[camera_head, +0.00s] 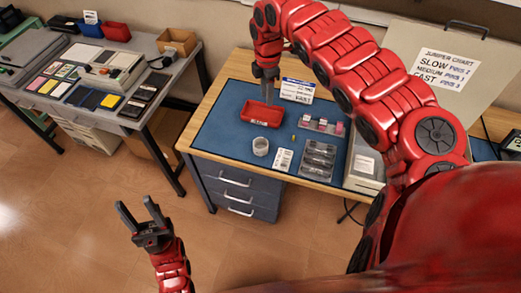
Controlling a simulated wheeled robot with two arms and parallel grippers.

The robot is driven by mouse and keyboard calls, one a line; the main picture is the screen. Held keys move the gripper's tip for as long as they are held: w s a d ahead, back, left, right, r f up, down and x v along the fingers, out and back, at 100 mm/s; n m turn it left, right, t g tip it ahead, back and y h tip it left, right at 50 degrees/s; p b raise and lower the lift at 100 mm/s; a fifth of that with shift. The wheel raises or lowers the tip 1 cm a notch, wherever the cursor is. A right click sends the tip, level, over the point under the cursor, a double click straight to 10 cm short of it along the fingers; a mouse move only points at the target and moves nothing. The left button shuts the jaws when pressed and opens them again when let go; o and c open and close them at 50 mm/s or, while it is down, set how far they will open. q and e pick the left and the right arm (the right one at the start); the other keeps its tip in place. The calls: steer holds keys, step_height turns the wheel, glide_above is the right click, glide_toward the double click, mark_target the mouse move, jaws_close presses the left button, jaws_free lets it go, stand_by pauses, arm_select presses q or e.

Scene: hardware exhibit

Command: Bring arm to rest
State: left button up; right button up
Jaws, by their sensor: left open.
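My left gripper (138,208) is at the lower left, held out over the bare floor with its two dark fingers spread apart and nothing between them. My right arm arches across the upper right of the head view, and its gripper (267,100) points down over the blue mat (213,130). Its fingertips are at or just above the back edge of a red tray (262,114). The fingers are seen edge-on, so I cannot tell whether they are open or shut, or whether they touch the tray.
The wooden workbench (232,67) holds a grey cup (260,147), a small-parts rack (318,158), a white label card (297,90) and a scale-like device (365,165). A grey side table (150,52) stands at the left. The floor (80,220) around my left gripper is clear.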

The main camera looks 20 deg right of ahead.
steer(key=shift+r, duration=0.55)
